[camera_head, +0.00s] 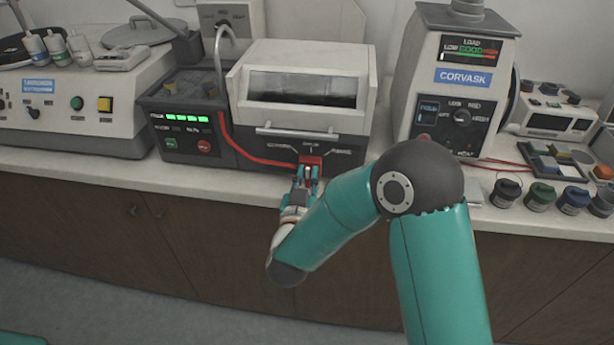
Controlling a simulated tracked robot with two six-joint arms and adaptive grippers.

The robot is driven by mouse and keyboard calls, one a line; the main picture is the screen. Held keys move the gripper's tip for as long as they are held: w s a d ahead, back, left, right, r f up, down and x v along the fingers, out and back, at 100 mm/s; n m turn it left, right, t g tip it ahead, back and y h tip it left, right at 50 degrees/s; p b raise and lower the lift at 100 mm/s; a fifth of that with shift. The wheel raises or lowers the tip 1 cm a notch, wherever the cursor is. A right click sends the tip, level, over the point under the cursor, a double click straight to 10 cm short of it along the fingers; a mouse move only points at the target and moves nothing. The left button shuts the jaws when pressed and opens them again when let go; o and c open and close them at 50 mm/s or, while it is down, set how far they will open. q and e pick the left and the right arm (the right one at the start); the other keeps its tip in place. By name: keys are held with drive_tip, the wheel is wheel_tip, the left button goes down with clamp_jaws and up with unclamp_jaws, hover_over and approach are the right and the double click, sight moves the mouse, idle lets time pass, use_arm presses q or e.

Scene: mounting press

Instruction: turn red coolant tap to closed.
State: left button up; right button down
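The red coolant tap (312,160) sits low on the front of the middle machine (304,85), below its windowed cover. A red hose (245,150) runs along the machine front to it. My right gripper (309,172) is at the tap, its teal fingers over the tap's lower part. A small pale piece shows between the fingers. The fingers look close around the tap's handle, but the contact is too small to make out. The tap's handle direction is mostly hidden. My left gripper is not in view.
A control box (185,125) with green lights adjoins the machine's left. The CORVASK machine (455,90) stands to the right, with several dark-capped jars (540,195) and a tray of coloured pieces (558,160) beyond. The counter's front strip (200,178) is clear left of my gripper.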

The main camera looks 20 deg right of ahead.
drive_tip(key=shift+n, duration=0.3)
drive_tip(key=n, duration=0.3)
drive_tip(key=shift+w+a, duration=0.15)
drive_tip(key=shift+a, duration=0.1)
drive_tip(key=n, duration=0.3)
drive_tip(key=n+p, duration=0.1)
drive_tip(key=n, duration=0.1)
drive_tip(key=shift+w+a+f, duration=0.15)
drive_tip(key=shift+a+f, duration=0.1)
drive_tip(key=shift+n, duration=0.3)
drive_tip(key=c, duration=1.1)
unclamp_jaws()
drive_tip(key=shift+c, duration=0.2)
